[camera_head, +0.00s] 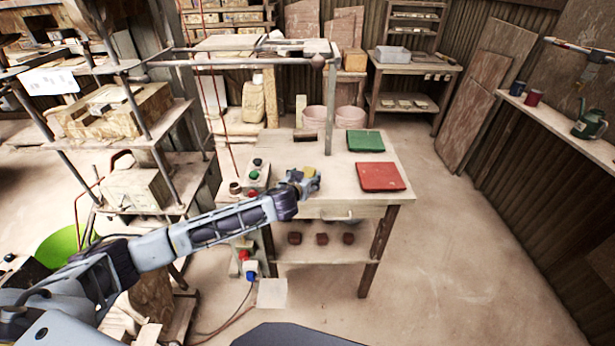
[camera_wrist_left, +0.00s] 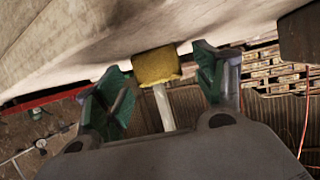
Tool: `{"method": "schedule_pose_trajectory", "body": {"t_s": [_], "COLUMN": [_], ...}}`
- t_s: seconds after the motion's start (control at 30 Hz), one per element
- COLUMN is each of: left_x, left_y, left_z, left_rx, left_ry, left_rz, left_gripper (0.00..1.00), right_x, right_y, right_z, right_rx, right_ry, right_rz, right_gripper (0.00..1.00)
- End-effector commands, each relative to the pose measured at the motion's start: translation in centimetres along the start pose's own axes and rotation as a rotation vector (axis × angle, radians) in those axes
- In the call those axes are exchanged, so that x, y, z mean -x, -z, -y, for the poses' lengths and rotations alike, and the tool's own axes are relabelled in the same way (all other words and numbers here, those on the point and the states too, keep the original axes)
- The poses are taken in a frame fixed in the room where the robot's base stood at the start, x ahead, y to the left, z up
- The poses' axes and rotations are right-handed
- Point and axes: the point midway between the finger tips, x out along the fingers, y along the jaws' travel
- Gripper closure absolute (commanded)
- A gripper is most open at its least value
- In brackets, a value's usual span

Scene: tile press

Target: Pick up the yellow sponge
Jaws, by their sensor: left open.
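The yellow sponge (camera_wrist_left: 156,66) shows in the left wrist view on the pale tabletop, just beyond and between the fingers. In the head view a little of the sponge (camera_head: 309,174) shows beside my left gripper (camera_head: 311,184), which hides part of it. My left gripper also shows in the left wrist view (camera_wrist_left: 160,88), with its two green-padded fingers spread apart on either side of the sponge. Nothing is clamped between them. My right gripper is in neither view.
A green tray (camera_head: 365,141) and a red tray (camera_head: 381,177) lie on the table (camera_head: 338,199), right of the gripper. A brown block (camera_head: 305,135) lies behind. A button box (camera_head: 257,173) stands left of the gripper. A post rises behind the sponge.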

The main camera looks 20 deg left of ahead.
Motion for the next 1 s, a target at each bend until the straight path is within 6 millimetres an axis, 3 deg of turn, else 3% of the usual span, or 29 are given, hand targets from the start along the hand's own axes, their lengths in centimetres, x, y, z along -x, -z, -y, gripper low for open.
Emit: {"method": "schedule_pose_trajectory", "body": {"t_s": [0.07,0.4,0.67,1.0], "left_x": [0.0,0.0,0.0,0.8], "left_y": [0.0,0.0,0.0,2.0], "left_z": [0.0,0.0,0.0,0.0], "left_rx": [0.000,0.000,0.000,0.001], "left_ry": [0.000,0.000,0.000,0.000], "left_rz": [0.000,0.000,0.000,-0.002], "left_gripper": [0.32,0.72,0.72,0.72], "right_x": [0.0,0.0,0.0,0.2], "right_y": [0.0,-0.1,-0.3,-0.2], "right_z": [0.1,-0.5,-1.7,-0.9], "right_rx": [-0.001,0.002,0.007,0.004], "right_ry": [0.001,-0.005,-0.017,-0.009], "right_rz": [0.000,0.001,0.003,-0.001], "right_gripper": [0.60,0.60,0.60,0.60]}}
